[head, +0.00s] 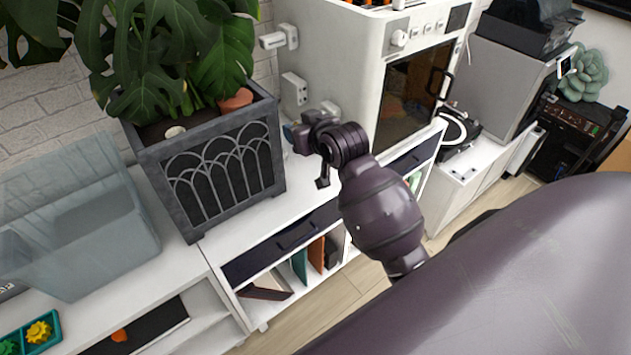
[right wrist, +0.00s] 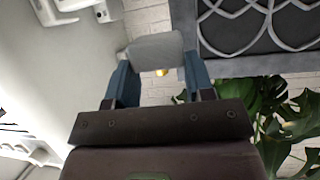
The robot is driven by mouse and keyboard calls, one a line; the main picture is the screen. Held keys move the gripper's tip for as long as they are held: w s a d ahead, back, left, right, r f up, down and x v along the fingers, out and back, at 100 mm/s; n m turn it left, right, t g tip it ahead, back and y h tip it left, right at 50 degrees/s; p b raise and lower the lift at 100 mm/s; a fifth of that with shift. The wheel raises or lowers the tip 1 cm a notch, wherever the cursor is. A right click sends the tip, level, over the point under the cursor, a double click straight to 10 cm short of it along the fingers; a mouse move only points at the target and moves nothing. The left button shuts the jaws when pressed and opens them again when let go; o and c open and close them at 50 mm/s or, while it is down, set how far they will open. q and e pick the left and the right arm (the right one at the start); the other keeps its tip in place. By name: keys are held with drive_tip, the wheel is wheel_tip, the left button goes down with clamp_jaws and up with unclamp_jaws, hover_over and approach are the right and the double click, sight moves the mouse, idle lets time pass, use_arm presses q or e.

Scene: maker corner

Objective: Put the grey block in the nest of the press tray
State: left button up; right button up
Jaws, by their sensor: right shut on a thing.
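My right gripper (head: 293,134) is at the gap between the dark planter and the white machine, above the white cabinet top. In the right wrist view its two blue fingers (right wrist: 160,78) are shut on a grey block (right wrist: 155,47), which lies across the fingertips. In the head view the block is small and cannot be told clearly from the gripper. My left gripper is not in view. I cannot make out a press tray or its nest in either view.
The grey planter (head: 220,165) with a large leafy plant stands left of the gripper. The white machine (head: 345,60) with a dark window stands to the right. A clear bin (head: 75,230) and a teal tray (head: 54,322) with yellow gears are at left. Bare cabinet top (head: 235,225) lies before the planter.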

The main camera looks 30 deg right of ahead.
drive_tip(key=w+d+f, duration=0.4)
drive_tip(key=d, duration=0.4)
wheel_tip(320, 180, down, 14)
drive_tip(key=shift+f+b, duration=0.2)
drive_tip(key=shift+b, duration=0.65)
drive_tip(key=shift+f+b, duration=0.55)
drive_tip(key=shift+f, duration=2)
